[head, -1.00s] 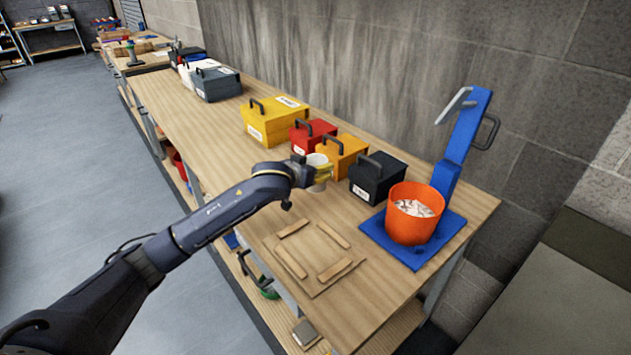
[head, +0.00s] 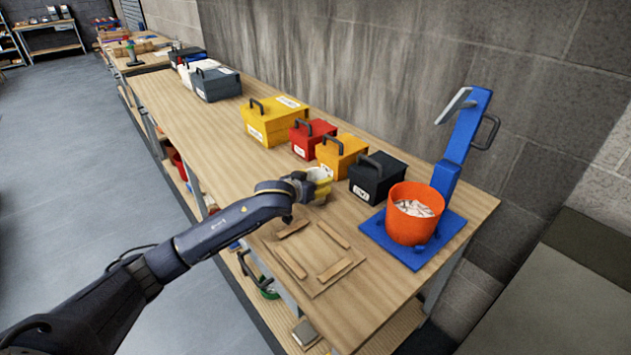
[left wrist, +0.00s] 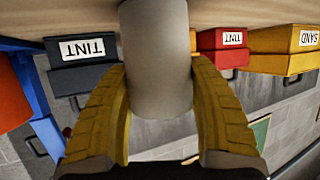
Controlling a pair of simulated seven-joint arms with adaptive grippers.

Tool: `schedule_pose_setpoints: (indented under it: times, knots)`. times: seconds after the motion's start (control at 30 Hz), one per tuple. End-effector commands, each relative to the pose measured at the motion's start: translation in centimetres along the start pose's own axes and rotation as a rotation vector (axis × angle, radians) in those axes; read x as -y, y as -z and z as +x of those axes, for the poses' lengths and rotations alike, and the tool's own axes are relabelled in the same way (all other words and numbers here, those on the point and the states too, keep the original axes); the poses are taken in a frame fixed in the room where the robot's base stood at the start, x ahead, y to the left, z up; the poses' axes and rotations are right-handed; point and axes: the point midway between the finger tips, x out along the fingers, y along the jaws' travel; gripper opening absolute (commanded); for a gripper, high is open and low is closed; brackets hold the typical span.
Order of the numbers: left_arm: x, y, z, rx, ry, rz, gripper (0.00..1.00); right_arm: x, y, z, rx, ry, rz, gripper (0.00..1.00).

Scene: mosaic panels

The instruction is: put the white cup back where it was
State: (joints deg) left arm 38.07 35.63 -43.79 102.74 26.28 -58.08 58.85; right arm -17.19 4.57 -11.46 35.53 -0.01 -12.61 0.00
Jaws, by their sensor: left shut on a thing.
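My left gripper (head: 320,185) is shut on the white cup (head: 317,173) over the workbench, in front of the orange and red boxes. In the left wrist view the two yellow fingers (left wrist: 157,72) clasp the sides of the pale cup (left wrist: 157,45), and the bench surface shows at the top edge of the picture. The fingers hide much of the cup in the head view. I cannot tell whether the cup touches the bench. My right gripper is not in view.
A wooden board with slats (head: 312,286) lies nearer the front edge. A black box (head: 376,180), orange box (head: 341,158), red box (head: 312,142) and yellow box (head: 270,128) stand behind. An orange bucket (head: 411,226) sits on a blue stand (head: 457,226) at right. Bare bench lies left.

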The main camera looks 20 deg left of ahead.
Motion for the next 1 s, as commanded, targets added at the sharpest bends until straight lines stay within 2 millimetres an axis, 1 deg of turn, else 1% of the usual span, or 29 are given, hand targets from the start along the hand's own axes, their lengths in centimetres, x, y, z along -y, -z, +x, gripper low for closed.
schedule_pose_setpoints:
  times: [0.07,0.1,0.27,0.57,0.67,0.77,1.0]
  knots:
    - [0.0,-0.2,0.1,0.001,0.000,-0.001,0.19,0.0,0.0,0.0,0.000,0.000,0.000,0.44]
    - [0.0,-0.2,0.1,0.000,0.000,-0.001,0.61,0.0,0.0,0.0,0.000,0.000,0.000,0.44]
    - [0.0,-0.2,0.1,0.000,0.000,0.000,0.80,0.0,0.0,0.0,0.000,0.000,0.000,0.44]
    - [0.0,0.0,0.0,0.000,0.000,0.001,0.80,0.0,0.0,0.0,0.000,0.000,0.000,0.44]
    - [0.0,0.1,-0.6,0.000,0.000,0.000,0.80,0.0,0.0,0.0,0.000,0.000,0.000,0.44]
    - [0.0,0.0,-1.8,0.000,-0.001,0.000,0.80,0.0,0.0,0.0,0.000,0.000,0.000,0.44]
    - [0.0,0.0,-5.8,0.000,-0.001,0.001,0.80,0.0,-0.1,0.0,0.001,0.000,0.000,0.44]
